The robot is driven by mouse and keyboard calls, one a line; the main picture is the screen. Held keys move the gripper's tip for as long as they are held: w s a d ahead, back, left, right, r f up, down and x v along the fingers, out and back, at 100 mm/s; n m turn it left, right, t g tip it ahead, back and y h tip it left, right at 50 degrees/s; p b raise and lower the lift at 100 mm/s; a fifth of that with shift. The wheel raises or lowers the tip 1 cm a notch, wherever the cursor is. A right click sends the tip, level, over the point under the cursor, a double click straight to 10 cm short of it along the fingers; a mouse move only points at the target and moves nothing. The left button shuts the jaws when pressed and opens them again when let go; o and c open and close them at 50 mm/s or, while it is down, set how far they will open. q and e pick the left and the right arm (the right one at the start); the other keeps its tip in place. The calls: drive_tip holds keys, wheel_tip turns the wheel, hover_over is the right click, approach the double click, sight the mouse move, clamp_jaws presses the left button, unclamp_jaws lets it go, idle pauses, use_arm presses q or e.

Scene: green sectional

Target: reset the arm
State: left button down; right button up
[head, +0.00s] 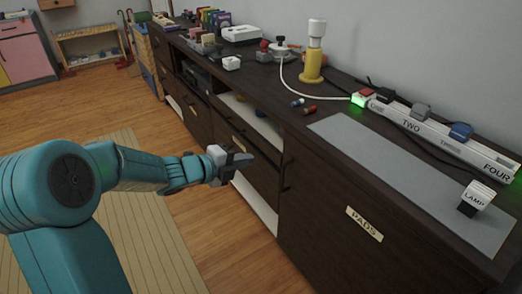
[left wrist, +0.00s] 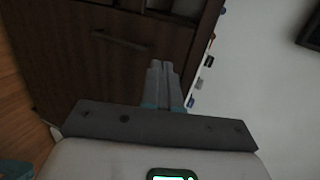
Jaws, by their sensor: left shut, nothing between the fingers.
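My left gripper (head: 238,160) is shut and empty. In the head view its teal arm comes in from the left and holds it in front of the dark cabinet (head: 330,205), below the level of the top. In the left wrist view the shut fingers (left wrist: 162,80) point at dark wooden fronts with a handle (left wrist: 122,40). I cannot tell whether the fingertips touch the cabinet. My right gripper is not in view.
On the cabinet top lie a grey mat (head: 400,175), a white power strip (head: 435,130), a plug marked LAMP (head: 476,197) and two batteries (head: 304,106). A yellow and white lamp (head: 314,55) stands behind.

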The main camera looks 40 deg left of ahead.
use_arm(q)
drive_tip(key=shift+s, duration=0.15)
drive_tip(key=s+d+f+n+g+h, duration=0.2)
drive_tip(key=d+f+n+g+h, duration=0.3)
drive_tip(key=d+f, duration=1.8)
drive_tip(key=s+d+f+n+g+y, duration=0.2)
drive_tip(key=s+f+n+g, duration=0.3)
drive_tip(key=s+n, duration=0.4)
drive_tip(key=s+d+f+n+g+y, duration=0.2)
drive_tip(key=s+f+n+g, duration=0.1)
drive_tip(key=s+f+n, duration=0.55)
wheel_tip(320, 180, up, 33)
drive_tip(key=s+p, duration=0.1)
drive_tip(key=p, duration=2.9)
drive_tip(key=shift+s+d+f+g+p, duration=0.2)
drive_tip(key=shift+s+d+g+p, duration=0.1)
drive_tip(key=shift+s+d+p, duration=0.1)
